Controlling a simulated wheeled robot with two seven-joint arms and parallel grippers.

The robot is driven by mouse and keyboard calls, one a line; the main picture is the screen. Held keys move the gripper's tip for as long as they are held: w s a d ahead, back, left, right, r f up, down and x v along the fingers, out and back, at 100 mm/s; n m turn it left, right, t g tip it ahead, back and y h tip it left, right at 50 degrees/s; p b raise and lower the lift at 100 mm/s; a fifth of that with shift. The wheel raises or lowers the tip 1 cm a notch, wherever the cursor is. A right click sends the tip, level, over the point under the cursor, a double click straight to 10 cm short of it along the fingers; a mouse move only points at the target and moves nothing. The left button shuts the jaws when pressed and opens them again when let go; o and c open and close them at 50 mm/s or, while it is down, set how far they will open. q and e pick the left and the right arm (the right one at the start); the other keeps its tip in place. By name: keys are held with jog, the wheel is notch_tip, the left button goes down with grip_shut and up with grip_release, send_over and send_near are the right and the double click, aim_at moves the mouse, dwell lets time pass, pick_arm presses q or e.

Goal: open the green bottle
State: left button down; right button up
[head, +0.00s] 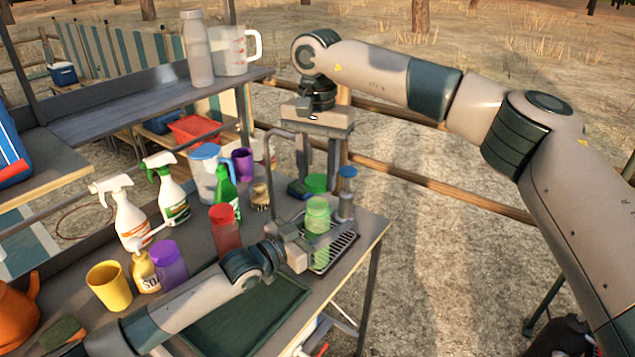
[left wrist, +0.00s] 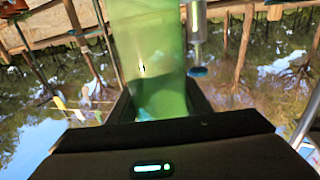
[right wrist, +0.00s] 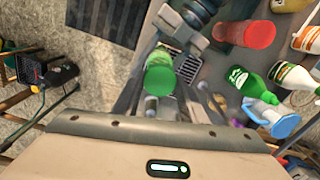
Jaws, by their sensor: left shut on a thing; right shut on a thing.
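The light green bottle (head: 318,217) stands upright above the drain grate at the counter's right end. My left gripper (head: 306,240) is shut on its lower body from the left. The bottle fills the space between the jaws in the left wrist view (left wrist: 158,60). A darker green cap (head: 316,183) is at the top of the bottle; I cannot tell whether it touches the rim. My right gripper (head: 318,178) points down from above and is shut on the cap. In the right wrist view, the cap (right wrist: 160,82) lies between the fingers, with the bottle behind it.
A blue-topped pump dispenser (head: 346,190) stands close right of the bottle. A red jar (head: 225,230), a dark green bottle (head: 225,192), a blue-handled jug (head: 204,170) and spray bottles (head: 130,215) crowd the left. The dark green mat (head: 245,318) is in front.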

aim_at(307, 235)
jog(key=shift+r, duration=0.4)
pick_arm(q)
jog(key=c, duration=0.9)
grip_release()
jog(key=shift+a, duration=0.1)
jog(key=shift+s+a+f, duration=0.15)
jog(key=shift+s+a, duration=0.25)
jog(key=shift+a, duration=0.05)
pick_arm(e)
jog(key=shift+f, duration=0.2)
pick_arm(q)
jog(key=b+v, duration=0.2)
jog(key=v, duration=0.7)
pick_arm(e)
jog(key=shift+f, duration=0.95)
pick_arm(q)
jog(key=shift+v, duration=0.85)
pick_arm(e)
jog(key=shift+f, duration=0.1)
